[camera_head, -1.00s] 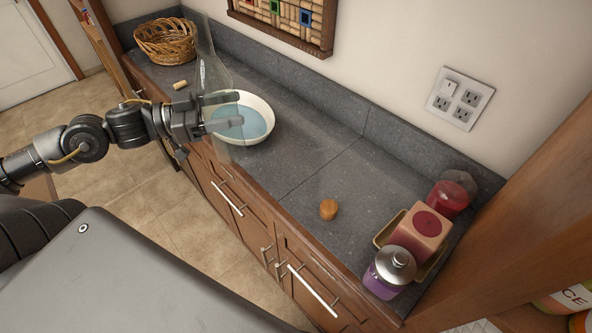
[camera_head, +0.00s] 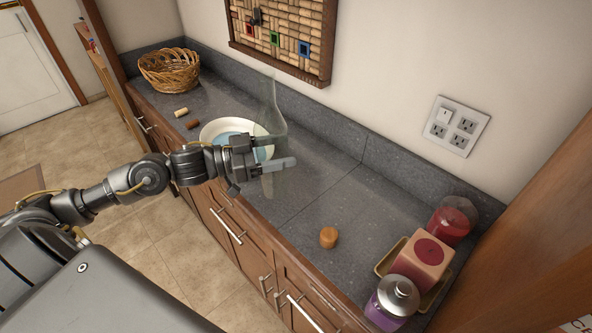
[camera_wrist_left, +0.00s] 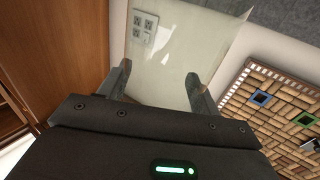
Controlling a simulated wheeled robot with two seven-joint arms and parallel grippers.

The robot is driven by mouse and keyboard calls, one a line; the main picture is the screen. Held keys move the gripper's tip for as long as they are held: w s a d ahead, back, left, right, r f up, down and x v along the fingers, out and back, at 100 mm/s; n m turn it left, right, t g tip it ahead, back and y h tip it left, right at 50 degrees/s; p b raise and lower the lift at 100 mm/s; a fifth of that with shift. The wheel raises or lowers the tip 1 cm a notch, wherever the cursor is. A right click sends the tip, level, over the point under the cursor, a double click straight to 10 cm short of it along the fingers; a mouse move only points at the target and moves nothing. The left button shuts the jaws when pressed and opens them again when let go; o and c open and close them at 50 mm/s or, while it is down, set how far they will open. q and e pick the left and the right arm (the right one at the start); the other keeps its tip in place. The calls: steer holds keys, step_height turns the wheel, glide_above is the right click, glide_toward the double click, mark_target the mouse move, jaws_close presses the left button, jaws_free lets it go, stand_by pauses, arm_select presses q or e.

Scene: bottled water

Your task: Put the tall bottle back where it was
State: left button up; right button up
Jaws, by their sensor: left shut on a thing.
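The tall bottle (camera_head: 270,109) is clear, faintly greenish glass. My left gripper (camera_head: 272,152) is shut on it and holds it upright in the head view, in front of the white bowl. In the left wrist view the bottle (camera_wrist_left: 172,65) fills the space between my two fingers (camera_wrist_left: 160,85). I cannot tell whether its base is touching the counter. My right gripper is not in view.
The white bowl (camera_head: 210,130) with blue inside stands behind my gripper on the grey counter (camera_head: 330,185). Two corks (camera_head: 182,112) and a wicker basket (camera_head: 170,70) are at the far left. A round brown stopper (camera_head: 328,237) sits nearer. Jars and a pink box (camera_head: 421,262) crowd the right end.

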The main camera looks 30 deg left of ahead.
arm_select(q)
steer(key=w+d+f+p, duration=0.2)
steer(key=d+f, duration=0.1)
steer(key=f, duration=0.4)
steer(key=shift+w+f, duration=0.15)
steer(key=shift+f, duration=0.3)
steer(key=o, duration=1.6)
steer(key=shift+f, duration=0.1)
steer(key=shift+b+v, duration=1.8)
steer(key=shift+v, duration=4.2)
